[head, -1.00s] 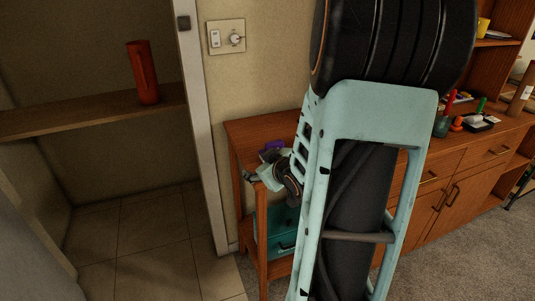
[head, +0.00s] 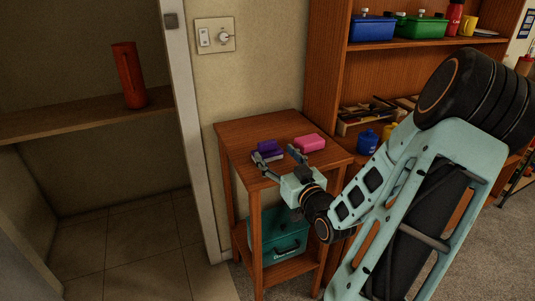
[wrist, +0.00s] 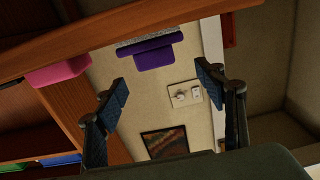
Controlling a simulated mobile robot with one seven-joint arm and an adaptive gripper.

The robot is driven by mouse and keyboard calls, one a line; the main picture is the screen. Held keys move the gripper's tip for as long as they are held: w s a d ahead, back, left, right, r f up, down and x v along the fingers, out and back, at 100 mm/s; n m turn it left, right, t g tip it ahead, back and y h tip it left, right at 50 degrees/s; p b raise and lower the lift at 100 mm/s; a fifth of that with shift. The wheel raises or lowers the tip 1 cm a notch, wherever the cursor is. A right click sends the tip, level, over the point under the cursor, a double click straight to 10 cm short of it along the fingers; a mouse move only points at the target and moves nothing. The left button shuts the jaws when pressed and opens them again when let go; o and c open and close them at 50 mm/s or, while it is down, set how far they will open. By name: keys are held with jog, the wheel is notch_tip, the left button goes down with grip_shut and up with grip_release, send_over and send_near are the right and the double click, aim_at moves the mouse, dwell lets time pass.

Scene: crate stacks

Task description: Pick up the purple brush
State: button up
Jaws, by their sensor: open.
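I cannot tell exactly how far the fingertips are from the brush.
A pink block (head: 310,143) lies right of the brush on the same table. A teal crate (head: 283,232) sits on the table's lower shelf. A wooden shelf unit (head: 325,70) with bins stands to the right. A door frame (head: 195,130) and a red bottle (head: 129,76) are left.

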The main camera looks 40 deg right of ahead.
aim_at(269, 144)
jog(key=x, duration=0.7)
jog(key=shift+w+d, duration=0.25)
jog(key=shift+d, duration=0.05)
jog(key=shift+c, duration=0.2)
jog(key=c, duration=1.3)
jog(key=shift+o, duration=0.2)
jog(key=shift+r, duration=0.1)
